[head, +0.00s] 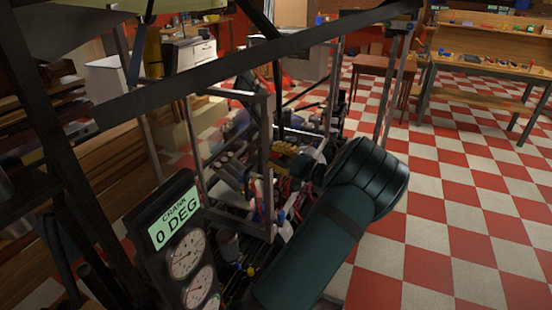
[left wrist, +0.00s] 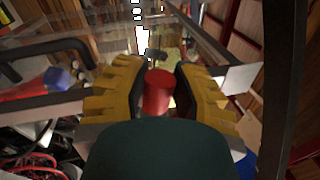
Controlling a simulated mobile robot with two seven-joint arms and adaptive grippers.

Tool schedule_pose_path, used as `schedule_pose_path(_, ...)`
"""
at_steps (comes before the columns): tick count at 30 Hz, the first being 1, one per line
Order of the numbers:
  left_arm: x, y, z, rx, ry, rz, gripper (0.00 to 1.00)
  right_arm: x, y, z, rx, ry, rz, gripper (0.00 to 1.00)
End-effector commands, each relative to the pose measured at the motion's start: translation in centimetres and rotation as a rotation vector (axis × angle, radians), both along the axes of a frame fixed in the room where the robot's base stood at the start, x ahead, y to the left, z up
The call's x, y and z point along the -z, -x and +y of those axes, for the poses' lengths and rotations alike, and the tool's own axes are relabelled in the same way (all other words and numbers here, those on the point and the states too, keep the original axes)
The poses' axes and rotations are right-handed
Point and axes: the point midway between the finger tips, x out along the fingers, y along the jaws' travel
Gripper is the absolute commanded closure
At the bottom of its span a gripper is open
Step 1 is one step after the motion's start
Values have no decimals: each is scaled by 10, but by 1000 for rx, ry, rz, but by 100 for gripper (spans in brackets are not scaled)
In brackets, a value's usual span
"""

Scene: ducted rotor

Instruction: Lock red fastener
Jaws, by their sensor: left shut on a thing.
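The red fastener (left wrist: 158,92) shows in the left wrist view as a short red cylinder with a round end. It stands between the two yellow, black-padded fingers of my left gripper (left wrist: 160,76). The gripper is shut on it. In the head view my left gripper (head: 284,160) is small and yellow, in among the machine's frame and hoses, partly hidden by my dark green arm. I cannot make out the red fastener in the head view. My right gripper is not in view.
Metal frame posts (head: 265,170) and dark beams surround the work area closely. A gauge panel (head: 178,240) reading "CRANK 0 DEG" stands at the lower left. Red hoses (left wrist: 35,160) lie at the lower left of the wrist view. The checkered floor (head: 460,230) at right is clear.

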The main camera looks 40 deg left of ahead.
Motion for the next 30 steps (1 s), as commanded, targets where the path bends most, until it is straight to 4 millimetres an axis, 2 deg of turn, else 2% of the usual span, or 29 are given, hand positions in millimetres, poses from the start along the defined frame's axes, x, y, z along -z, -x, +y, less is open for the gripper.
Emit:
schedule_pose_path(1, 5, 0, 0, 0, -10, -31, 100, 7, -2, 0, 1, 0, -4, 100)
schedule_pose_path(9, 11, 1, 0, 1, -50, -161, 100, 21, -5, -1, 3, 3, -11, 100)
schedule_pose_path(29, 13, 1, 0, 1, -66, -214, 100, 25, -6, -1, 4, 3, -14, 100)
schedule_pose_path(30, 13, 1, 0, 1, -66, -214, 65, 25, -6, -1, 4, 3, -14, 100)
